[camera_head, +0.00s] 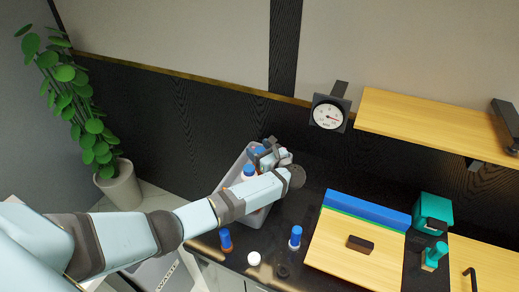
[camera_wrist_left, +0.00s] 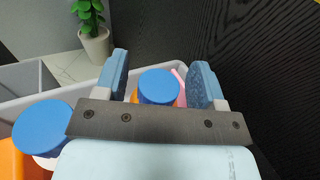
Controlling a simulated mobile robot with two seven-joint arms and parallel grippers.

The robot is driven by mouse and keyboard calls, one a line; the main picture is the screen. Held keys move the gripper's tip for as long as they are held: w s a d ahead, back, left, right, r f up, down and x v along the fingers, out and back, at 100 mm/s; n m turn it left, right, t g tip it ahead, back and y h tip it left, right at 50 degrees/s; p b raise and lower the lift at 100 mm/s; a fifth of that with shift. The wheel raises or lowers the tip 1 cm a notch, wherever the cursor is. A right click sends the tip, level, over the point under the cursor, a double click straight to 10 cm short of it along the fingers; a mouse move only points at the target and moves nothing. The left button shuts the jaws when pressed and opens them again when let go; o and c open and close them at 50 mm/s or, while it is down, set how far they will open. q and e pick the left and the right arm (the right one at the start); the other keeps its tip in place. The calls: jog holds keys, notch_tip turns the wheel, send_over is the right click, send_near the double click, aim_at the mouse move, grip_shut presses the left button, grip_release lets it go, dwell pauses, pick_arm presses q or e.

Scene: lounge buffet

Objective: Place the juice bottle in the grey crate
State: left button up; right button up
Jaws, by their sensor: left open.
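The grey crate (camera_head: 229,175) stands at the left end of the dark counter, against the panelled wall. Blue-capped bottles are inside it. In the left wrist view, an orange bottle with a blue cap (camera_wrist_left: 158,87), seemingly the juice bottle, is between the fingers of my left gripper (camera_wrist_left: 160,78). The fingers are apart, with a visible gap on both sides of the cap. In the head view my left gripper (camera_head: 268,154) is over the crate's far end and partly hides its contents. Another blue-capped bottle (camera_wrist_left: 44,126) is nearer in the crate. My right gripper is not in view.
Outside the crate, a dark orange blue-capped bottle (camera_head: 226,240), a white blue-capped bottle (camera_head: 295,238) and a round white item (camera_head: 254,259) stand near the counter's front. A wooden board (camera_head: 335,245) lies right. A shelf (camera_head: 430,125) and gauge (camera_head: 328,115) are above.

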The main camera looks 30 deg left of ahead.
pick_arm(q)
jog(key=b+v, duration=0.3)
jog(key=v, duration=0.9)
jog(key=shift+r, duration=0.1)
jog(key=shift+w, duration=0.1)
